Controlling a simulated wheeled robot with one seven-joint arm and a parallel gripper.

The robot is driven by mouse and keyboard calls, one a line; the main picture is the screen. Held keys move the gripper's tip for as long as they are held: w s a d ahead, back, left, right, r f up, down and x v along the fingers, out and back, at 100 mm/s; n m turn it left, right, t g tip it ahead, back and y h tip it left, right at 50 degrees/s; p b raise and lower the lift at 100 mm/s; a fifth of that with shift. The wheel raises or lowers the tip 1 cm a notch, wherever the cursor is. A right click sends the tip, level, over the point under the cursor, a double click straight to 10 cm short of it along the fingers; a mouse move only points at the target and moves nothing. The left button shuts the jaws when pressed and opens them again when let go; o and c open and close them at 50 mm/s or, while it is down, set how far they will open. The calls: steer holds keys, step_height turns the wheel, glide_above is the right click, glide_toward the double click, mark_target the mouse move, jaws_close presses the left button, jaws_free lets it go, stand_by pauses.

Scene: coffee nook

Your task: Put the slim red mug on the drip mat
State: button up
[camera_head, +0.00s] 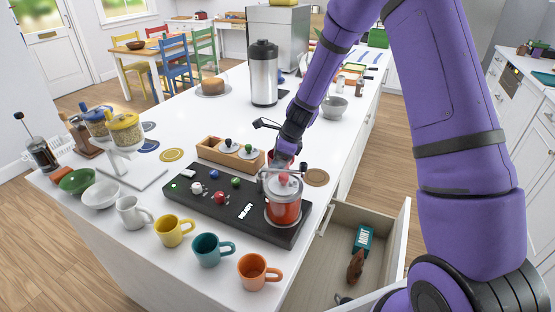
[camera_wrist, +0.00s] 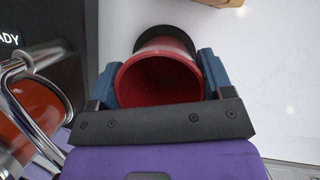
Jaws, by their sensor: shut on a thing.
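The slim red mug (camera_wrist: 160,78) is between the two blue fingertips of my gripper (camera_wrist: 160,82) in the wrist view, with its open mouth facing the camera. My gripper is shut on it. A black round disc (camera_wrist: 165,35), possibly the drip mat, shows beyond the mug's far end; I cannot tell whether they touch. In the head view my gripper (camera_head: 281,160) is low over the counter behind the glass jar, and only a little red of the mug (camera_head: 272,158) shows there. The disc is not clearly visible in that view.
The black READY base (camera_head: 225,205) and a metal-framed jar of red contents (camera_head: 284,210) stand close by. A wooden box (camera_head: 232,158) is to the left, a brown round coaster (camera_head: 316,177) to the right. Several mugs line the front edge. A drawer (camera_head: 350,240) is open.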

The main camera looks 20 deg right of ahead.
steer(key=o, duration=1.1)
steer(key=shift+c, duration=0.2)
steer(key=s+d+r+n, duration=0.2)
steer(key=s+r+n, duration=0.15)
steer(key=r, duration=0.65)
steer(key=s+d+r+n, duration=0.2)
steer(key=s+r, duration=0.3)
steer(key=r, duration=0.5)
steer(key=s+d+r+n+t+h, duration=0.1)
steer(key=s+r+n, duration=0.3)
steer(key=s, duration=0.5)
steer(key=s+d+r+n+t+h, duration=0.1)
steer(key=s+r+n, duration=0.3)
steer(key=s+n, duration=0.3)
steer(key=s+d+r+n+t+h, duration=0.1)
steer(key=s+r+n, duration=0.3)
steer(key=s, duration=0.6)
steer(key=shift+s+n+t+h, duration=0.35)
steer(key=shift+n+h, duration=0.15)
steer(key=shift+n, duration=0.45)
steer(key=shift+d, duration=0.1)
